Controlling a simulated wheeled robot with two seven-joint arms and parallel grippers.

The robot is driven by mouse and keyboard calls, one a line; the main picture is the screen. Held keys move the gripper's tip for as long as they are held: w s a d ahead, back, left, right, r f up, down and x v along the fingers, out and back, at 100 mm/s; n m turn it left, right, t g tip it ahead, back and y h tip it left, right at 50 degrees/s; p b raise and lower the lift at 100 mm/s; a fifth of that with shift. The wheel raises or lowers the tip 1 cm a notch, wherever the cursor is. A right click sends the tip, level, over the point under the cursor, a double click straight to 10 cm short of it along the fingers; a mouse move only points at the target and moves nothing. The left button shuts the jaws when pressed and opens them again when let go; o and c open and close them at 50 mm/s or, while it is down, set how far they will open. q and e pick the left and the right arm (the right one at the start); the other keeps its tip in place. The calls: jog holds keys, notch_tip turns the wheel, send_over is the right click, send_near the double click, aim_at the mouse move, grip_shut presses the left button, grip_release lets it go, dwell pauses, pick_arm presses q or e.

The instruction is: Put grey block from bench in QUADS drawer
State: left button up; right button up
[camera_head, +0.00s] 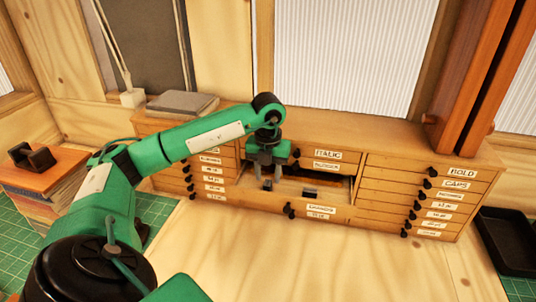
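My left gripper (267,178) points down over an open drawer (335,187) in the middle column of the wooden cabinet. Its two grey fingers look spread apart, with no block clearly seen between them. A small dark grey block (310,193) lies inside the drawer, to the right of the fingers and apart from them. The open drawer's front label (321,211) is too small to read surely, so I cannot tell whether it says QUADS. My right gripper is not in view.
The cabinet (345,228) has closed labelled drawers on both sides, with black knobs. A grey slab (181,103) lies on its top left. A black tray (508,240) is at the right. A dark holder (32,157) sits at the left. The wooden bench in front is clear.

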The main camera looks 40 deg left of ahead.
aim_at(268, 180)
pick_arm(q)
notch_tip(268, 180, up, 10)
jog(key=b, duration=0.1)
jog(key=shift+r, duration=0.2)
dwell(0.8)
